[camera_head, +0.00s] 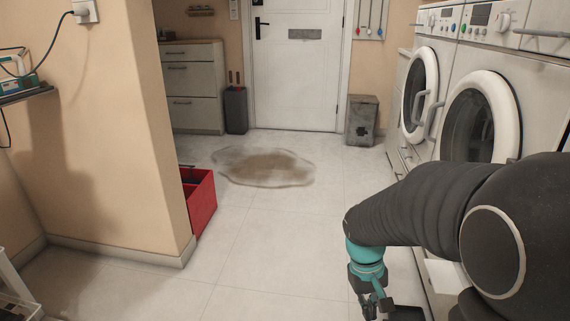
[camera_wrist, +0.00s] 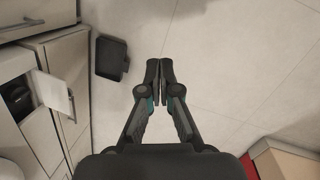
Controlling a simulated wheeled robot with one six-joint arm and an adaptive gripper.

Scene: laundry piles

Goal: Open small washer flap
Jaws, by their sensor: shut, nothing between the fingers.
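Two white front-loading washers stand at the right in the head view, the nearer washer (camera_head: 540,75) and the farther washer (camera_head: 428,50), both with round doors. In the wrist view, a small pale flap (camera_wrist: 52,96) sticks out from the low white front at the left, beside a dark recess (camera_wrist: 17,94); it looks swung open. A pale panel (camera_head: 445,275), perhaps the same flap, shows partly behind my arm. My gripper (camera_wrist: 160,66) is shut and empty, over the floor to the right of the flap and apart from it. It also shows in the head view (camera_head: 376,306).
A black tray (camera_wrist: 112,57) lies on the floor near the cabinet fronts. A red box (camera_head: 198,200) stands by the wall corner at the left. A brown puddle (camera_head: 265,165) spreads on the floor toward the door. The middle floor is clear.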

